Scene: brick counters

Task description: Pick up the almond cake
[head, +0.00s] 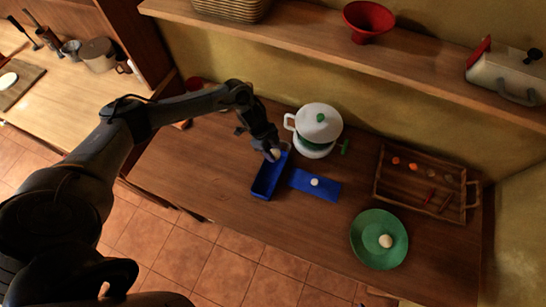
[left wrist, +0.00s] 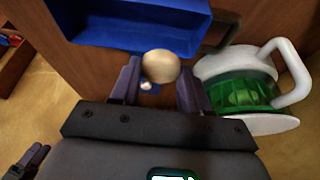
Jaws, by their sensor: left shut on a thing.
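A small round beige cake (head: 275,154), which I take for the almond cake, is at the fingertips of my left gripper (head: 268,148). My left gripper is shut on it beside the upper end of the blue tray (head: 266,188). In the left wrist view the cake (left wrist: 160,66) shows between the two dark fingers (left wrist: 158,85), with the blue tray (left wrist: 130,28) close behind it. Whether the cake touches anything below is hidden.
A white pot (head: 320,122) with green parts stands close right of my left gripper. A blue mat (head: 326,190) bears a small pale round thing. A green plate (head: 364,248) with another round thing and a wooden tray (head: 396,205) stand right.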

